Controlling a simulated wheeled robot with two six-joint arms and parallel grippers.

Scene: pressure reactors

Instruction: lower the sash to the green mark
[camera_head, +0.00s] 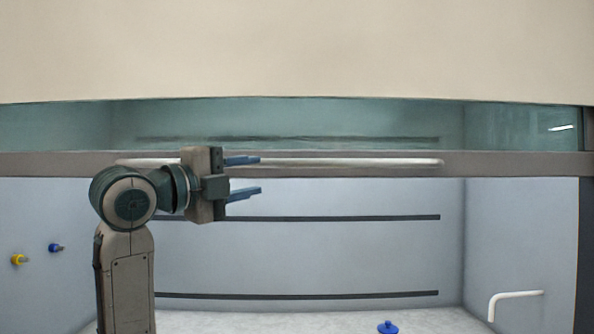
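The sash is a greenish glass pane (300,122) with a grey bottom rail (520,164), raised so the lower part of the hood is uncovered. A long pale handle bar (350,162) runs along the rail. My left gripper (260,175) is in front of the rail at the bar's left half, with its two blue fingers apart, one above the other. The upper finger overlaps the bar in the picture; the lower one is below the rail. I cannot tell whether they touch. I see no green mark. My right gripper is out of view.
A beige panel (300,50) spans the top. Inside the hood are dark horizontal strips (340,217) on the back wall, yellow (18,260) and blue (54,248) knobs at left, a white bent pipe (515,294) at right and a blue-topped object (388,327) on the floor.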

